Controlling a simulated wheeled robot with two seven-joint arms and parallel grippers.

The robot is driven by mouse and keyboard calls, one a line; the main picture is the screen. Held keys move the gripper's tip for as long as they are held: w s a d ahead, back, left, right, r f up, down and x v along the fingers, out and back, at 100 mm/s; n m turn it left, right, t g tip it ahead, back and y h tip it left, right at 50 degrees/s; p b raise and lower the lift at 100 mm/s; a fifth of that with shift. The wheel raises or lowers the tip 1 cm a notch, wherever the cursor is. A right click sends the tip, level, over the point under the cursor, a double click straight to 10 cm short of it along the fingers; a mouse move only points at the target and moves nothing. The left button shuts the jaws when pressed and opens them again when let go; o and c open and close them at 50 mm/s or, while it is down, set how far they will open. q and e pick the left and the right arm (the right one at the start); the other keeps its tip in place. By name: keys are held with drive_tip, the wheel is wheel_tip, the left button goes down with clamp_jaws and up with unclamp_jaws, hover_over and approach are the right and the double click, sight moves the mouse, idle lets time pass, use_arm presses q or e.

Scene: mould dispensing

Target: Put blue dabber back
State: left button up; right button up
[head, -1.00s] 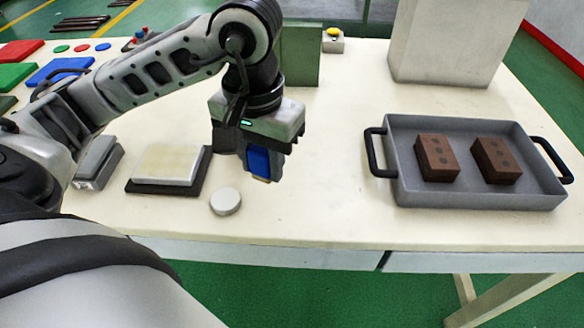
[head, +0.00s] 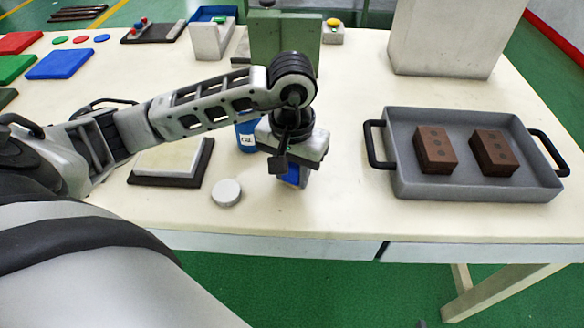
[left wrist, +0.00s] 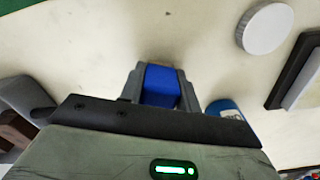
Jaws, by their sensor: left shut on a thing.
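My left gripper (head: 291,182) is shut on the blue dabber (head: 290,173), above the table in front of the middle. In the left wrist view the blue dabber (left wrist: 161,86) sits between the two grey fingers (left wrist: 161,90). Its lower end is hard to make out. A blue labelled container (head: 247,136) stands just left of the gripper, partly hidden by my arm; its edge also shows in the left wrist view (left wrist: 226,108). A white round lid (head: 227,192) lies on the table left of the gripper. My right gripper is not in view.
A pale pad on a dark base (head: 168,182) lies left of the lid. A grey tray (head: 400,190) with two brown blocks stands on the right. A green block (head: 270,40) and a grey box (head: 440,40) stand behind. The table between gripper and tray is clear.

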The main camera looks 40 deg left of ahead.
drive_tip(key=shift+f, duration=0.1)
use_arm(q)
drive_tip(key=shift+f+b, duration=0.25)
drive_tip(key=shift+b, duration=0.1)
drive_tip(key=o, duration=0.9)
drive_tip(key=shift+r, duration=0.1)
drive_tip(key=shift+o, duration=0.3)
drive_tip(key=shift+r+p, duration=0.4)
drive_tip(key=shift+p, duration=0.2)
wheel_tip(320, 180, up, 5)
drive_tip(key=shift+w+f+b, duration=0.1)
drive_tip(key=shift+f+b, duration=0.1)
drive_tip(key=shift+b, duration=0.2)
wheel_tip(320, 180, up, 7)
drive_tip(key=shift+p, duration=0.3)
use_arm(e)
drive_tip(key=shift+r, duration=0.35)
